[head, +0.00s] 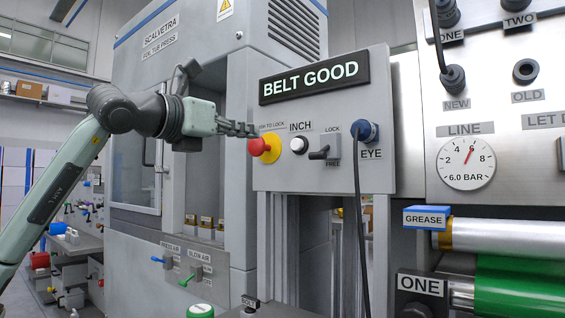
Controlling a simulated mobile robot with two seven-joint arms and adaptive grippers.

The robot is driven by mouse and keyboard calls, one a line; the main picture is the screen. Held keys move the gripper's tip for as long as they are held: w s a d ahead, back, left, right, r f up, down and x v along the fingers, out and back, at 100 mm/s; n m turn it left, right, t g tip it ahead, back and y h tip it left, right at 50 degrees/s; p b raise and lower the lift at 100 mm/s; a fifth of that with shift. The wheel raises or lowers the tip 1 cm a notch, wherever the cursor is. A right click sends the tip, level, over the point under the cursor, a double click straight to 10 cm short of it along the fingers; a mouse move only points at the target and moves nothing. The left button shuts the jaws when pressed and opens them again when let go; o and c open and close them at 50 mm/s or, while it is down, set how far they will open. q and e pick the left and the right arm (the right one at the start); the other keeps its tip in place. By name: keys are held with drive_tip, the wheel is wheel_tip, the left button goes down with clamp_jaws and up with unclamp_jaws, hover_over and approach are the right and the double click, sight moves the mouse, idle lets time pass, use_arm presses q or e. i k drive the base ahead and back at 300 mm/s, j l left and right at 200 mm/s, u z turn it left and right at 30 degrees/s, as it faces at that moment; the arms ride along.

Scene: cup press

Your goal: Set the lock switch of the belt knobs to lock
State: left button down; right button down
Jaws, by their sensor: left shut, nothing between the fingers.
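The lock switch (319,154) is a small dark lever on the grey control panel, with LOCK printed above it and FREE below it. Its handle sticks out to the left, and I cannot tell clearly which setting it is in. My left gripper (250,130) is shut and empty. Its fingertips show at the panel's left edge, just above and left of the red button, well left of the lock switch. I cannot tell whether they touch the panel. My right gripper is not in view.
A red button on a yellow disc (264,146) and a white INCH button (299,143) sit left of the switch. A blue EYE plug (368,131) with a hanging cable is close on its right. A lit BELT GOOD sign (311,82) is above.

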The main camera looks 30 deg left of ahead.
sight(323, 154)
drive_tip(key=k+j, duration=0.1)
drive_tip(key=k, duration=0.4)
drive_tip(key=k+j, duration=0.1)
drive_tip(key=k, duration=0.4)
